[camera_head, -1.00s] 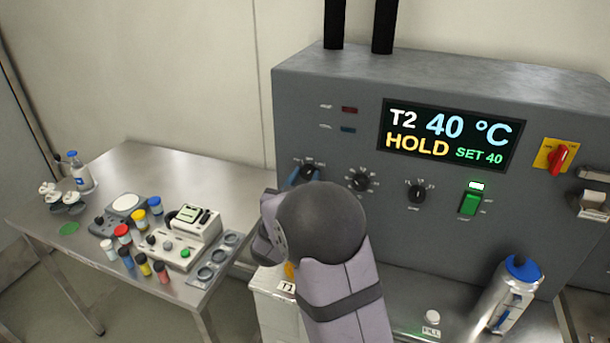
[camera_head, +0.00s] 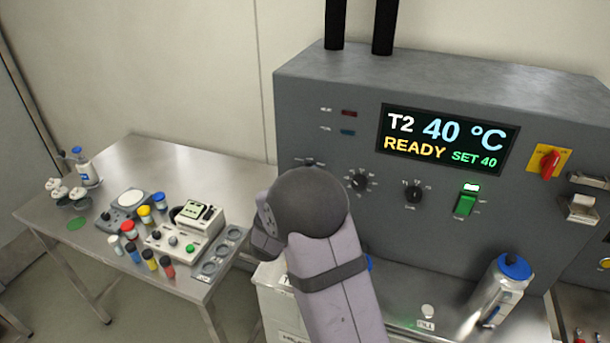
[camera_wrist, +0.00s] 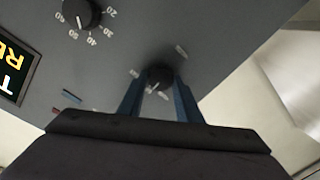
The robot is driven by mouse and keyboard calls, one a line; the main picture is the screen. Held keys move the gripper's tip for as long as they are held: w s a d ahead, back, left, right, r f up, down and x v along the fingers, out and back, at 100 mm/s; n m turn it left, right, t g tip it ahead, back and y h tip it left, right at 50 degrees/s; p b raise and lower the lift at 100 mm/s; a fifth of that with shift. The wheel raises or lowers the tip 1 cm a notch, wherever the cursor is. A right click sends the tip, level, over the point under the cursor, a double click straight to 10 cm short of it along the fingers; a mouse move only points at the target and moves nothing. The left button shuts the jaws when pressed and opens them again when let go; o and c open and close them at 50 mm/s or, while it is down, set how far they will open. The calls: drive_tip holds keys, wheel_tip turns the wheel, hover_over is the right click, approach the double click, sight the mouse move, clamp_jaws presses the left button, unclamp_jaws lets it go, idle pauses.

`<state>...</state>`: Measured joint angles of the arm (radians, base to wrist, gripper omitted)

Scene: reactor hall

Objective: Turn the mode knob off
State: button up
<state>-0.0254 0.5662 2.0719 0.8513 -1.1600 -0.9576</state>
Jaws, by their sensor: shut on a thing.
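A dark round knob (camera_wrist: 160,75), the leftmost on the grey panel, sits between the two blue fingers of my gripper (camera_wrist: 158,90) in the wrist view. The fingers are shut on its sides. I take it for the mode knob, but its labels are too small to read. A pale mark shows on its face; which setting it points to I cannot tell. In the head view, only the knob's top edge (camera_head: 309,161) shows above my wrist, and the fingers are hidden.
The panel display (camera_head: 449,140) reads T2 40 °C, READY, SET 40. To the right are a numbered knob (camera_head: 358,180), another knob (camera_head: 413,193), a lit green switch (camera_head: 465,203) and a red knob on yellow (camera_head: 549,163). A side table (camera_head: 165,160) holds jars and small devices.

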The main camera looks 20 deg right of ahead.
idle(0.3)
drive_tip(key=o, duration=1)
drive_tip(key=shift+o, duration=0.2)
drive_tip(key=shift+a, duration=0.1)
drive_tip(key=b+v, duration=0.3)
drive_tip(key=v, duration=0.4)
drive_tip(key=shift+s, duration=0.1)
